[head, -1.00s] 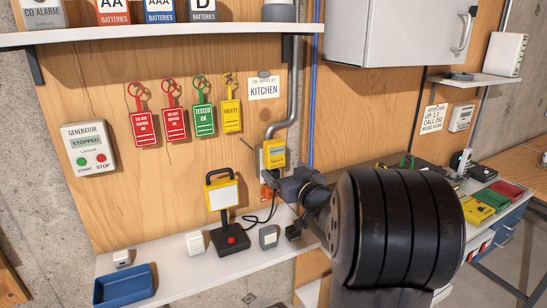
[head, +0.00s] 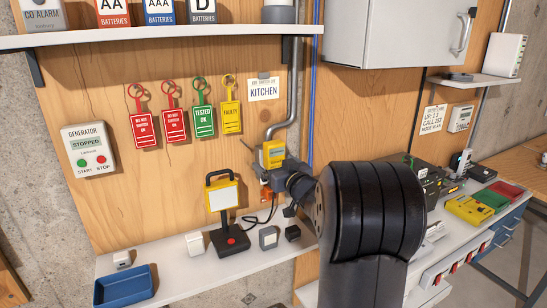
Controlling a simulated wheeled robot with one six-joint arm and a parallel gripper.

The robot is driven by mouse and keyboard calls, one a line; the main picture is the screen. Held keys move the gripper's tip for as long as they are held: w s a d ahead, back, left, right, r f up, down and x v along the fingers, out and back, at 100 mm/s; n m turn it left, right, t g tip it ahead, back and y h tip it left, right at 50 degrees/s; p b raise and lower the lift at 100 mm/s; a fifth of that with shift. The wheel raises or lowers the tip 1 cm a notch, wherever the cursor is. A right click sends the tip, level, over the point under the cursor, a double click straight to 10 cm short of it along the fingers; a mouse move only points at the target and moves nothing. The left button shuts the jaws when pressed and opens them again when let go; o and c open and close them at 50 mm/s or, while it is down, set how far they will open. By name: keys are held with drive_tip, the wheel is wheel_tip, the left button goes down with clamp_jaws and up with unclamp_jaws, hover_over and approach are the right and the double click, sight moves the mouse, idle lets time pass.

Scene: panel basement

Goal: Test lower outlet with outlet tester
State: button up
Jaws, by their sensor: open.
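A yellow device with a small grey display (head: 274,153), which looks like the outlet tester, sits upright on the panel at the foot of the grey conduit. My gripper (head: 264,174) is open, just below and in front of it. It covers the device's lower part and most of the outlet plate behind. I cannot tell whether the jaws touch the device. An orange piece (head: 266,196) shows just below the gripper, with a black cable beside it. The lower outlet cannot be made out clearly.
A work lamp (head: 222,195) on a black base stands left of the gripper on the white shelf. Small grey and black boxes (head: 269,237) stand below. Hanging tags (head: 203,120) and a generator panel (head: 88,149) are further left. A wall cabinet (head: 395,35) overhangs at right.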

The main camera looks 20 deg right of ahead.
sight(277, 165)
drive_tip(key=shift+c, duration=0.4)
idle(0.6)
drive_tip(key=c, duration=1.7)
drive_tip(key=shift+o, duration=0.2)
drive_tip(key=shift+s+d, duration=0.1)
drive_tip(key=shift+s, duration=2.9)
